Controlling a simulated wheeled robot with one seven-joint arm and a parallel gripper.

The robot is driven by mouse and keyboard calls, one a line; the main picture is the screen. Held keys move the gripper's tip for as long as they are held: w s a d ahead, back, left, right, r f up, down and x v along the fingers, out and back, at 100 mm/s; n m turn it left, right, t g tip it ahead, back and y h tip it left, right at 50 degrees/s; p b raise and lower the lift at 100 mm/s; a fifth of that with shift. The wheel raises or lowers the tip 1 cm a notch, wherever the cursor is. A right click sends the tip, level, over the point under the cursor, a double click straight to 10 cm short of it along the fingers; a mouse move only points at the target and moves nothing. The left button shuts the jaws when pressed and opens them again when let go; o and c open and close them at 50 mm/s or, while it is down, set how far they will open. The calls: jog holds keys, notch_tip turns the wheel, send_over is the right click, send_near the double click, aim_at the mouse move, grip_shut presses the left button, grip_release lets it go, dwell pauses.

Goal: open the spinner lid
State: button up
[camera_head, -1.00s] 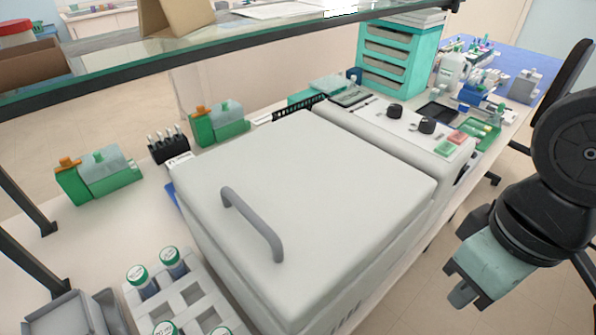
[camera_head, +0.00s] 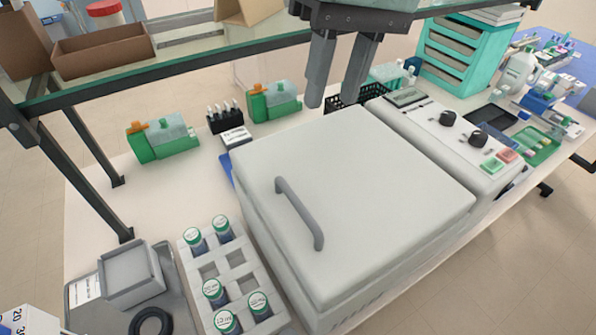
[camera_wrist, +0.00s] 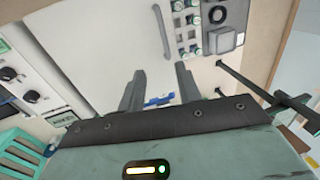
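The spinner (camera_head: 450,170) is a large pale grey box on the bench. Its flat lid (camera_head: 370,190) is down, and a dark grey bar handle (camera_head: 299,214) stands up along the lid's left side. In the wrist view the lid (camera_wrist: 95,45) fills the upper left, and the handle (camera_wrist: 162,32) shows near the top. My gripper (camera_head: 335,95) is above the back of the lid in the head view, away from the handle. Its two fingers are apart with nothing between them; they also show in the wrist view (camera_wrist: 158,85).
A control panel with black knobs (camera_head: 448,118) adjoins the lid's right. A rack (camera_head: 237,257) with green-capped tubes stands close left of the handle. A glass shelf (camera_head: 170,70) crosses above the back left.

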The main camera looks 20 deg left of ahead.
jog(key=a, duration=0.1)
jog(key=p, duration=0.5)
send_near(296, 197)
jog(key=f, duration=0.2)
jog(key=s+f, duration=0.1)
jog(key=f, duration=0.2)
jog(key=a+f, duration=0.1)
jog(key=f, duration=0.1)
jog(key=shift+s+f, duration=0.25)
jog(key=shift+f, duration=0.15)
grip_shut()
